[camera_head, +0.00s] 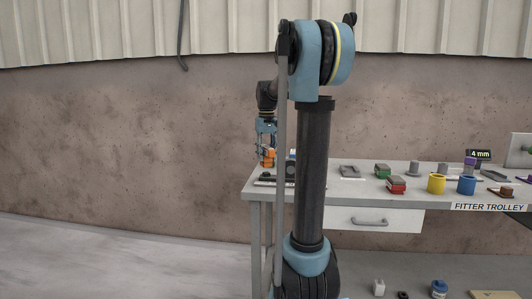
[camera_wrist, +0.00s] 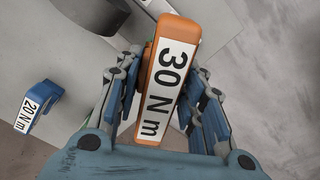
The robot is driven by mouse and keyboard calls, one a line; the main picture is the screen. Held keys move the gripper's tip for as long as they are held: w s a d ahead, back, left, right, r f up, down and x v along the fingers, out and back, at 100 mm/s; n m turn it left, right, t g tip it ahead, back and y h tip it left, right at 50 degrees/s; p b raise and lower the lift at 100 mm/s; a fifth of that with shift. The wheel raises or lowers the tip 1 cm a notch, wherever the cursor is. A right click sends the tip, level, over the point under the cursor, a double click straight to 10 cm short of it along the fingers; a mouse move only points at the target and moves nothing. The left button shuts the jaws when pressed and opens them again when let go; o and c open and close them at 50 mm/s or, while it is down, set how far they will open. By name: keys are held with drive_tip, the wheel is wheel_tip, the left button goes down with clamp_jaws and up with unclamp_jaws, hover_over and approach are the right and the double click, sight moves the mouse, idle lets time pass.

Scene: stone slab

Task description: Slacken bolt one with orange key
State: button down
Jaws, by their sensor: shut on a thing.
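The orange key (camera_wrist: 165,80) is a block with a white "30 N m" label. It lies between the two blue-grey fingers of my gripper (camera_wrist: 165,95), which is shut on it. In the head view my gripper (camera_head: 266,145) points down at the left end of the trolley, with the orange key (camera_head: 267,158) at its fingertips. I cannot tell whether the key touches anything below it. A blue key (camera_wrist: 35,106) labelled "20 N m" is to the left in the wrist view. I cannot make out bolt one; my arm hides part of the trolley's left end.
The fitter trolley (camera_head: 340,197) has a grey top. It carries a red block (camera_head: 396,185), a green block (camera_head: 382,170), a yellow cup (camera_head: 437,184), a blue cup (camera_head: 467,185) and a "4 mm" sign (camera_head: 480,155). Open floor is left of the trolley.

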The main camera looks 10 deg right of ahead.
sight(267, 147)
drive_tip(key=shift+f, duration=1.35)
drive_tip(key=shift+f, duration=0.75)
idle(0.7)
drive_tip(key=n, duration=0.6)
drive_tip(key=shift+s, duration=0.1)
drive_tip(key=n, duration=0.6)
drive_tip(key=shift+r, duration=1.75)
idle(0.3)
drive_tip(key=shift+r, duration=2.5)
